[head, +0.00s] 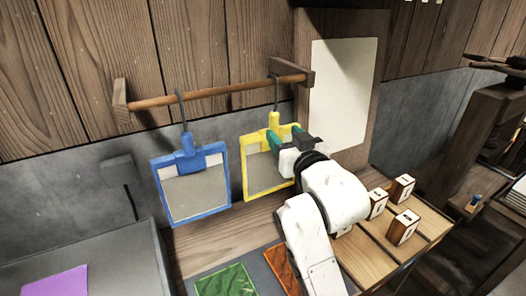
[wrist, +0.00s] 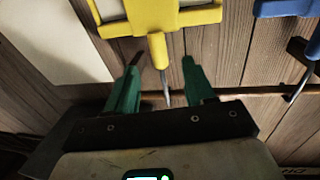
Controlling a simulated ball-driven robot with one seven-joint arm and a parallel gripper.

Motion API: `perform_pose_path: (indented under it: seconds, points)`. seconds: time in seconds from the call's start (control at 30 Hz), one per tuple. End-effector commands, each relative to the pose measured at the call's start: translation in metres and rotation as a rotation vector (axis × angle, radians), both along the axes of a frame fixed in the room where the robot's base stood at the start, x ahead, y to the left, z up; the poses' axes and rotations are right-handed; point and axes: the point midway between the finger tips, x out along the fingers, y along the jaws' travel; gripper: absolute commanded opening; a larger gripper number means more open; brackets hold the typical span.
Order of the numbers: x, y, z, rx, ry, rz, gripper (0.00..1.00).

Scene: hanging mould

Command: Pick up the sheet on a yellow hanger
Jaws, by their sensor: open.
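The yellow hanger (head: 273,119) hangs by a dark hook from a wooden rod. Its yellow frame surrounds a pale grey sheet (head: 260,177). My gripper (head: 283,137) is at the upper part of this hanger, with its green fingers apart. In the wrist view the yellow stem (wrist: 158,48) lies between the open fingers (wrist: 161,63), with gaps on both sides. The sheet's lower right part is partly hidden by my arm in the head view. A similar sheet in a blue frame (head: 190,188) hangs to the left.
The wooden rod (head: 210,96) is fixed to the wall by end brackets. A white panel (head: 340,95) stands right of the yellow hanger. Small wooden blocks (head: 404,226) sit on a bench at right. Green (head: 226,281) and orange patches lie below. A purple sheet (head: 54,282) lies at lower left.

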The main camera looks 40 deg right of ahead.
Motion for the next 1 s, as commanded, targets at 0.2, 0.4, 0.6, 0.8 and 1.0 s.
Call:
perform_pose_path:
  seconds: [0.2, 0.4, 0.6, 0.8, 1.0]
  points:
    - [0.022, -0.011, 0.001, 0.0, 0.001, -0.001, 0.54]
    - [0.038, -0.018, 0.004, 0.0, 0.003, -0.001, 0.54]
    - [0.062, -0.03, 0.004, 0.0, 0.002, -0.001, 0.54]
    - [0.071, -0.034, 0.002, 0.001, 0.002, 0.0, 0.54]
    - [0.071, -0.034, 0.002, 0.001, 0.002, 0.0, 0.51]
